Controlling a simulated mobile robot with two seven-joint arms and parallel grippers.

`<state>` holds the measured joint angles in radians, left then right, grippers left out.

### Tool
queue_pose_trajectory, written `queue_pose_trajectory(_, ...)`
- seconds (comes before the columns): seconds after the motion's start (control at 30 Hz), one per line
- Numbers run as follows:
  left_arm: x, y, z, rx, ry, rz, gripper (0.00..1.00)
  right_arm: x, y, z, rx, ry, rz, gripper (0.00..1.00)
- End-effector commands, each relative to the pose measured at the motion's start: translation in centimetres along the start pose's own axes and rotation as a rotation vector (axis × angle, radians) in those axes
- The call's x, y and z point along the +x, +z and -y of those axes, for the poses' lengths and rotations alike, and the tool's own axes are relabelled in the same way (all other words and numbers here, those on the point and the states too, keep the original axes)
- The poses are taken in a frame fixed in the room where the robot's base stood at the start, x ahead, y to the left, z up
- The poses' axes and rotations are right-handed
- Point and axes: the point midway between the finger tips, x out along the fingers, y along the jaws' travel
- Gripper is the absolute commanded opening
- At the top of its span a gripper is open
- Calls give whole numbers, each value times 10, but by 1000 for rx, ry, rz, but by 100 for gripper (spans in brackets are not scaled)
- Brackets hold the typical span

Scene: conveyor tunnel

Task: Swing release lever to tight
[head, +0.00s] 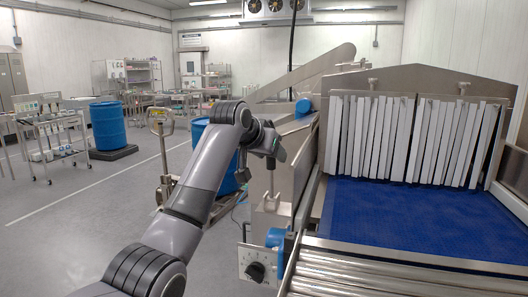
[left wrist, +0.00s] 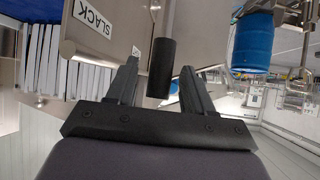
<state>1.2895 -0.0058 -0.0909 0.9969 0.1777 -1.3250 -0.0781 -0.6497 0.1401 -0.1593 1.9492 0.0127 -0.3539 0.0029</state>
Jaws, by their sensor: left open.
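The release lever shows in the left wrist view as a black cylindrical grip (left wrist: 161,68). It stands between the two fingers of my left gripper (left wrist: 159,70), with visible gaps beside it. The gripper is open and not closed on the grip. A "SLACK" label (left wrist: 95,17) is on the metal housing near the lever. In the head view my left gripper (head: 272,150) is above a metal block beside the conveyor, and a thin metal rod (head: 271,182) rises from that block toward it. My right gripper is not in view.
The blue conveyor belt (head: 410,222) runs under a white strip curtain (head: 410,140) to the right of my left arm. A control box with a black knob (head: 256,271) is below the lever. Blue drums (head: 108,125) and a cart (head: 55,140) stand left. Open floor lies between.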

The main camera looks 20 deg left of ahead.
Motion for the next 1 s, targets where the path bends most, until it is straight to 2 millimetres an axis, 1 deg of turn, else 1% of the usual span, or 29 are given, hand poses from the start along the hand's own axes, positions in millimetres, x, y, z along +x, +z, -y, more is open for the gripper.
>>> queue_pose_trajectory(0.1, -14, 1, 1, 1, -1, -3, 52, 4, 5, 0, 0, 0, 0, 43)
queue_pose_trajectory(0.3, -34, 1, 0, 0, -1, -2, 52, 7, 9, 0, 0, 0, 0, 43)
queue_pose_trajectory(0.47, -40, 0, 0, -1, -1, -1, 52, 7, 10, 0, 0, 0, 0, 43)
queue_pose_trajectory(0.7, -41, 0, 0, 0, 0, 0, 52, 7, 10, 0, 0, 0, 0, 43)
queue_pose_trajectory(0.73, -41, 0, 0, 0, 0, 0, 45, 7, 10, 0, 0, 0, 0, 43)
queue_pose_trajectory(0.77, -41, 0, 0, 0, 0, 0, 35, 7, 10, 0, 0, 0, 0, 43)
queue_pose_trajectory(0.8, -40, 2, 2, 1, 1, -2, 22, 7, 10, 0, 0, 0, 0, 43)
queue_pose_trajectory(0.87, -39, 6, 5, 7, 4, -7, 3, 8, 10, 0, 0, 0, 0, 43)
queue_pose_trajectory(0.9, -37, 10, 10, 11, 9, -14, 0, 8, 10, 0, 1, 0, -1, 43)
queue_pose_trajectory(0.97, -34, 20, 20, 25, 15, -30, 0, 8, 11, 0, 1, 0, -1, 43)
queue_pose_trajectory(1.0, -32, 27, 29, 37, 19, -47, 0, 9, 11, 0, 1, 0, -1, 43)
